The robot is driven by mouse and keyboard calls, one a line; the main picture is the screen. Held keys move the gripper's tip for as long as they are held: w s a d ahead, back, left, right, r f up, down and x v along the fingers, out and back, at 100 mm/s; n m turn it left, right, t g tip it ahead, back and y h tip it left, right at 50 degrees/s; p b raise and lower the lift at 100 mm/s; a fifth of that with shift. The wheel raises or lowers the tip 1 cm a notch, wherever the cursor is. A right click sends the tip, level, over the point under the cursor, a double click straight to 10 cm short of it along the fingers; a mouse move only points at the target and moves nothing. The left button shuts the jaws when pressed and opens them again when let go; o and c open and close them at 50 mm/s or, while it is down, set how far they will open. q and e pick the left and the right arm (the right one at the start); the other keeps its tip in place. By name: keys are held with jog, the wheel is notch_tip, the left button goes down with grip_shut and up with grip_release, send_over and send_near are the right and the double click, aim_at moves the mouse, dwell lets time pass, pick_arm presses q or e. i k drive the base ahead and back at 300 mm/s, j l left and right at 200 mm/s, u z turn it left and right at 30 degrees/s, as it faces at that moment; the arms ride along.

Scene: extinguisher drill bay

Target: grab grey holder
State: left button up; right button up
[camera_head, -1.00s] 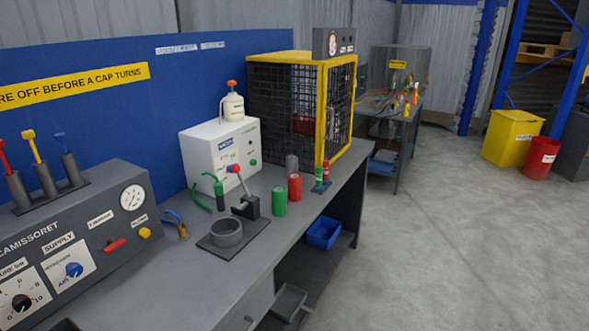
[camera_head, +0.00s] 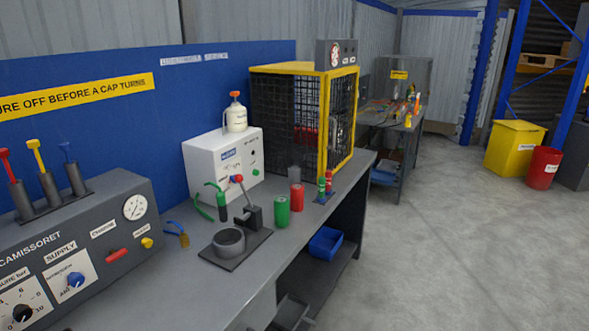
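A round grey open-topped holder (camera_head: 229,241) sits on a dark flat plate (camera_head: 250,250) on the bench. A dark block with a lever and red knob (camera_head: 237,179) stands on the same plate, behind the holder. A plain grey cylinder (camera_head: 294,174) stands farther back, partly hidden behind a red can (camera_head: 297,197). Several grey tubes (camera_head: 48,187) with red, yellow and blue handles stand on the panel at left. I cannot tell which grey part the task names. Neither of my grippers is in view.
A green can (camera_head: 282,212) stands beside the red can. A white box (camera_head: 223,160) and a yellow-framed mesh cage (camera_head: 303,120) stand behind. A grey control console (camera_head: 80,245) fills the left. A blue bin (camera_head: 325,241) sits below the bench. Open floor lies right.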

aim_at(293, 171)
jog(key=i+l+u, duration=0.1)
jog(key=u, duration=1)
jog(key=i+l+u, duration=0.1)
jog(key=l+u, duration=0.3)
jog(key=l, duration=0.25)
jog(key=l+u, duration=0.4)
jog(key=l, duration=0.2)
jog(key=l+u, duration=0.4)
jog(key=l, duration=0.25)
jog(key=l+u, duration=0.1)
jog(key=l, duration=1.2)
jog(key=k+l, duration=0.1)
jog(key=l, duration=1.2)
jog(key=u, duration=0.05)
